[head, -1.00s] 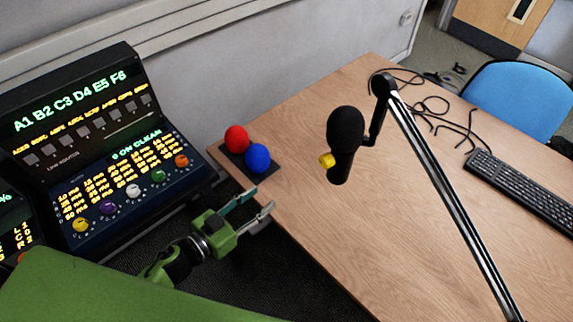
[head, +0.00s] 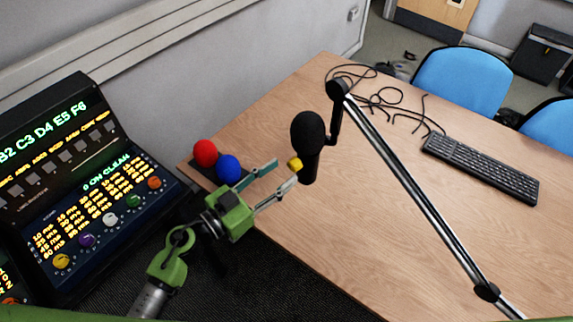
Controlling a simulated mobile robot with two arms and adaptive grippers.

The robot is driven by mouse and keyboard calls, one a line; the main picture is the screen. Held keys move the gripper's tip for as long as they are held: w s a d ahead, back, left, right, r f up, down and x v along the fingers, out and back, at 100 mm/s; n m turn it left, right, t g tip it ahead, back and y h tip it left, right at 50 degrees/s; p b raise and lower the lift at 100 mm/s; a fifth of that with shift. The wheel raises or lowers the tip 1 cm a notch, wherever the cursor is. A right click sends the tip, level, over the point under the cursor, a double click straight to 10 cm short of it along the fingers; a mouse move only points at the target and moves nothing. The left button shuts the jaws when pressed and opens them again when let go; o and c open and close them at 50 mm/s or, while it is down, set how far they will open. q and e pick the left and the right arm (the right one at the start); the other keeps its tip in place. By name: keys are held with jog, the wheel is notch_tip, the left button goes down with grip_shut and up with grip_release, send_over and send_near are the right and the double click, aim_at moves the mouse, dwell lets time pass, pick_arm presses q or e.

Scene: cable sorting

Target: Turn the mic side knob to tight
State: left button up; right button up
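The black microphone (head: 308,135) hangs from a boom arm (head: 400,178) above the wooden table. Its small yellow side knob (head: 294,164) sticks out at its lower left. My green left gripper (head: 285,173) points at the knob from the left. Its two fingers are apart, with the tips close to the knob. I cannot tell whether the lower fingertip touches it. Nothing shows held between the fingers. My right gripper is not in view.
A red ball (head: 204,153) and a blue ball (head: 228,169) sit on a dark base (head: 201,174) at the table's left edge, beside my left gripper. A lit console (head: 90,200) stands at left. A keyboard (head: 480,168) and loose cables (head: 385,100) lie on the table (head: 370,240).

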aim_at(291, 167)
pick_arm(q)
jog(key=shift+x, duration=1.5)
jog(key=shift+c, duration=0.4)
grip_shut()
jog(key=c, duration=1)
grip_release()
